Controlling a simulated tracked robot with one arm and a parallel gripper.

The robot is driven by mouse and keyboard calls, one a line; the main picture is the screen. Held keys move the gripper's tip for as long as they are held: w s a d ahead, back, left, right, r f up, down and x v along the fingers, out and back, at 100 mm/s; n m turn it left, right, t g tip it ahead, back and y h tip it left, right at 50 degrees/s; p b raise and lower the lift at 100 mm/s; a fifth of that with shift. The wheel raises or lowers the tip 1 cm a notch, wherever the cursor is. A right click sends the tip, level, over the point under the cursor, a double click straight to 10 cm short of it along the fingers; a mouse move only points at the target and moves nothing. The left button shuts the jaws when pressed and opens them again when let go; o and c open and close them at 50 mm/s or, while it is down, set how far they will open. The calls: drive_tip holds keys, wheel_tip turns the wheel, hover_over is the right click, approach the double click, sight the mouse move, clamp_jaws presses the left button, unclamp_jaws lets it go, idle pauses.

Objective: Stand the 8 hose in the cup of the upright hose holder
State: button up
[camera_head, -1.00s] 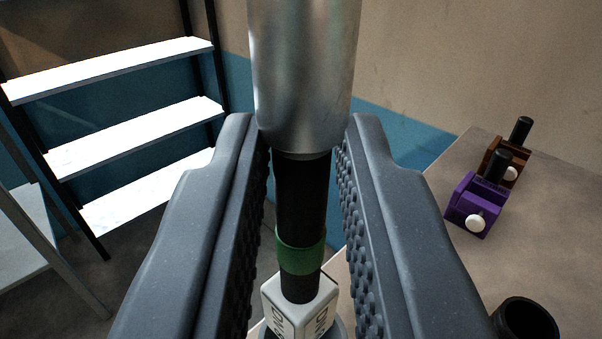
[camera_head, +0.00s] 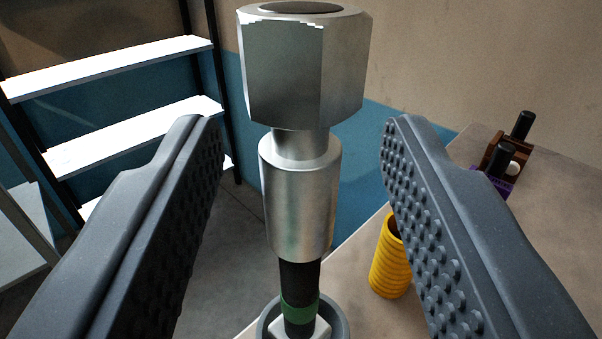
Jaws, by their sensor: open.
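The hose (camera_head: 300,215) stands upright in the middle of the camera view, with a hex nut and silver fitting at its top and a black body with a green band below. Its lower end is inside the round grey rim of a cup (camera_head: 268,323), which I take to be the hose holder; a pale tag sits there too. How deep the hose sits is hidden. My gripper (camera_head: 297,130) is open, with one finger on each side of the hose and a clear gap to both. No number shows on the hose.
A yellow ribbed cylinder (camera_head: 390,262) stands on the table (camera_head: 530,240) behind my right finger. Purple (camera_head: 497,180) and brown (camera_head: 510,150) blocks with black knobs stand further back right. A shelf rack (camera_head: 120,125) with white shelves is at the left.

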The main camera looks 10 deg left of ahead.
drive_tip(key=s+d+b, duration=0.1)
drive_tip(key=s+d, duration=0.1)
drive_tip(key=s, duration=1.1)
drive_tip(key=shift+s+d+f+b, duration=0.2)
drive_tip(key=shift+d+f+b, duration=0.05)
drive_tip(key=shift+d+b, duration=0.1)
drive_tip(key=shift+w, duration=0.1)
idle(0.3)
drive_tip(key=w+d+r+n+g+h+b, duration=0.15)
drive_tip(key=w+r+h, duration=0.25)
drive_tip(key=w+r, duration=0.45)
drive_tip(key=a+r+m+h+b, duration=0.1)
drive_tip(key=a+r+m+h, duration=0.15)
drive_tip(key=r, duration=1.05)
drive_tip(key=s+a+r+y+b, duration=0.1)
drive_tip(key=s+a+r, duration=0.6)
drive_tip(key=a, duration=0.4)
drive_tip(key=s+a+r+m+g+y+b, duration=0.1)
drive_tip(key=s+a+r+y, duration=0.1)
drive_tip(key=s+a+r, duration=0.6)
wheel_tip(320, 180, up, 3)
drive_tip(key=a, duration=0.2)
drive_tip(key=shift+a+f, duration=0.2)
drive_tip(key=shift+a, duration=0.2)
